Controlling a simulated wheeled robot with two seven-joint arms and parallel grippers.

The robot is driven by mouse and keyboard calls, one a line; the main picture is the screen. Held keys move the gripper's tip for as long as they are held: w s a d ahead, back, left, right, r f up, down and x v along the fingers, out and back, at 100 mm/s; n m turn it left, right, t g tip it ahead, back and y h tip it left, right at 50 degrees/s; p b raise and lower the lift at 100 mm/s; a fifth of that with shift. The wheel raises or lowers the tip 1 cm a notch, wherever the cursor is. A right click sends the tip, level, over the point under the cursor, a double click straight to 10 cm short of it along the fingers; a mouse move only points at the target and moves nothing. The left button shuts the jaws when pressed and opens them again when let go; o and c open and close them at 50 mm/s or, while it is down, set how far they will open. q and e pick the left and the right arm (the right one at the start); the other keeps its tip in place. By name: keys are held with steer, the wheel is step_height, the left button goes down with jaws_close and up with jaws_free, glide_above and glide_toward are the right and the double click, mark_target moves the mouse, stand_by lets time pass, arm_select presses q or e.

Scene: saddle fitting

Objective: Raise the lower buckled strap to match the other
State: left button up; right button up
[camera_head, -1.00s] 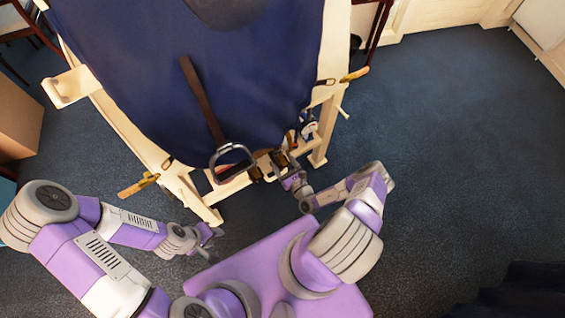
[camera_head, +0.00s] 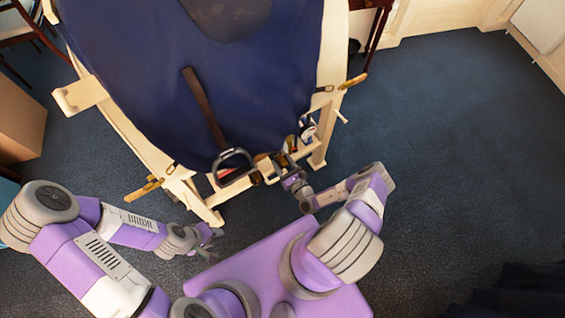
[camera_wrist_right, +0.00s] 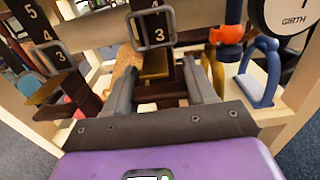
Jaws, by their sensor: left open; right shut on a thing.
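In the right wrist view there are two dark number plates, each with a metal buckle frame. The left buckle (camera_wrist_right: 52,57) and the middle buckle (camera_wrist_right: 152,30) both frame a 3. My right gripper (camera_wrist_right: 163,88) is below the middle plate, its fingers around a brown strap piece (camera_wrist_right: 160,92). Another brown strap piece (camera_wrist_right: 62,92) hangs below the left plate. In the head view my right gripper (camera_head: 280,167) is at the stand's front, right of a stirrup (camera_head: 233,160) on a brown leather (camera_head: 204,108). My left gripper (camera_head: 207,238) is open and empty, low in front of the stand.
The cream wooden stand (camera_head: 130,140) carries a navy cover (camera_head: 150,90). Close right of my right gripper are a red-and-blue hammer-like tool (camera_wrist_right: 228,35), a blue-handled hook (camera_wrist_right: 260,70) and a dial marked GIRTH (camera_wrist_right: 290,15). Carpet (camera_head: 450,160) on the right is clear.

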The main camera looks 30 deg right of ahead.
steer(key=o, duration=1.5)
steer(key=s+p, duration=0.1)
steer(key=s, duration=0.6)
steer(key=shift+s+d, duration=0.2)
steer(key=shift+s, duration=0.1)
